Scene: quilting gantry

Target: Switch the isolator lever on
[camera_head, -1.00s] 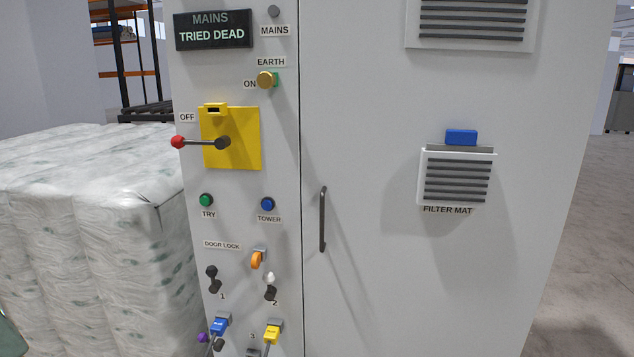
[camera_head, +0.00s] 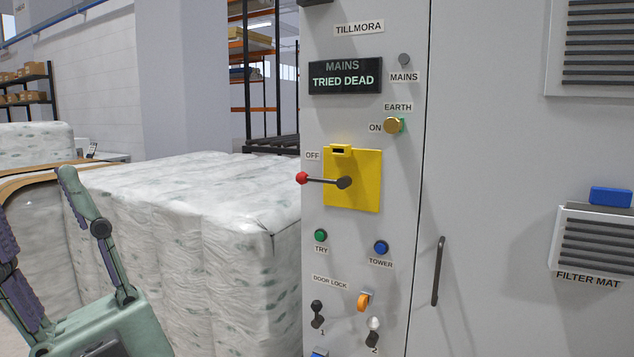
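The isolator lever (camera_head: 324,181) is a dark rod with a red ball knob (camera_head: 302,178) on a yellow plate (camera_head: 362,193). It lies nearly level, pointing left beneath the OFF label (camera_head: 312,156). The black display (camera_head: 345,76) above reads MAINS TRIED DEAD. A brass knob (camera_head: 393,125) stands beside the ON label under EARTH. My gripper (camera_head: 83,224) is at the lower left, pale green with dark purple finger pads. Its two fingers are spread apart with nothing between them. It is well left of the lever and touches nothing visible.
Wrapped white bales (camera_head: 190,220) stand left of the grey cabinet (camera_head: 480,90), between my gripper and the panel. A dark door handle (camera_head: 438,271) sticks out at right.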

